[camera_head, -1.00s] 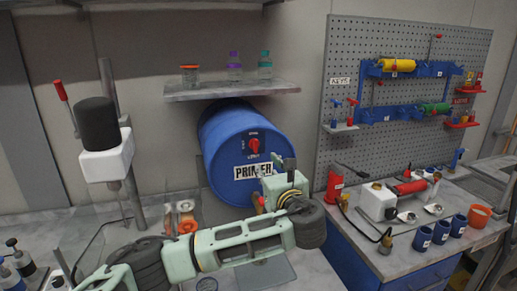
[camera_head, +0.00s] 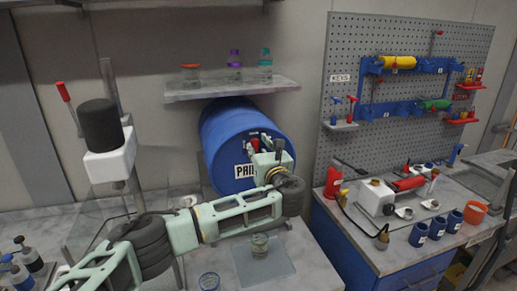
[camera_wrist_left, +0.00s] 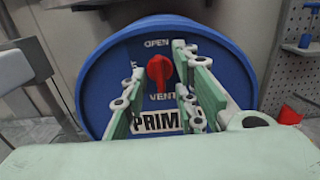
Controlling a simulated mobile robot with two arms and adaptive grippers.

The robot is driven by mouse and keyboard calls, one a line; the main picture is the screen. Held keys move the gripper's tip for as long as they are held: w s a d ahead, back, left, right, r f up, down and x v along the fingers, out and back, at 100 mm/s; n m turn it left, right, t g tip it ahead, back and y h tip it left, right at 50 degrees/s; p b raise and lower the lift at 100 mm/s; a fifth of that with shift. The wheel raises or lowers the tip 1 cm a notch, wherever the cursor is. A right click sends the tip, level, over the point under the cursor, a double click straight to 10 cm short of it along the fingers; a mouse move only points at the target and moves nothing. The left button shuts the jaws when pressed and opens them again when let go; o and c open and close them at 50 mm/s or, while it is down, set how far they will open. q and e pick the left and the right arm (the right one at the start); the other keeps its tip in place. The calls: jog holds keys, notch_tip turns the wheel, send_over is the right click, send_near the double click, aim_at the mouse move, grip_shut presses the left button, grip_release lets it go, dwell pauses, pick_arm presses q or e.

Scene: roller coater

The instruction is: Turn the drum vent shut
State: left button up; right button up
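The blue drum (camera_head: 222,128) lies on its side under the shelf, its round end facing me. The red vent knob (camera_wrist_left: 160,70) is in the middle of that end, below the word OPEN and above VENT. Its handle stands about upright, towards OPEN. A word at its left is mostly hidden by a finger. In the head view the knob (camera_head: 253,145) is partly hidden by my left gripper (camera_head: 266,143). In the left wrist view my left gripper (camera_wrist_left: 157,80) is open, one finger on each side of the knob; I cannot tell contact. My right gripper is not in view.
A shelf (camera_head: 230,90) with jars and bottles is above the drum. A white-and-black stirrer (camera_head: 108,160) is at left. A blue bench (camera_head: 350,245) with cups and tools is at right.

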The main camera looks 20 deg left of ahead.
pick_arm(q)
jog(key=shift+c, duration=0.6)
grip_shut()
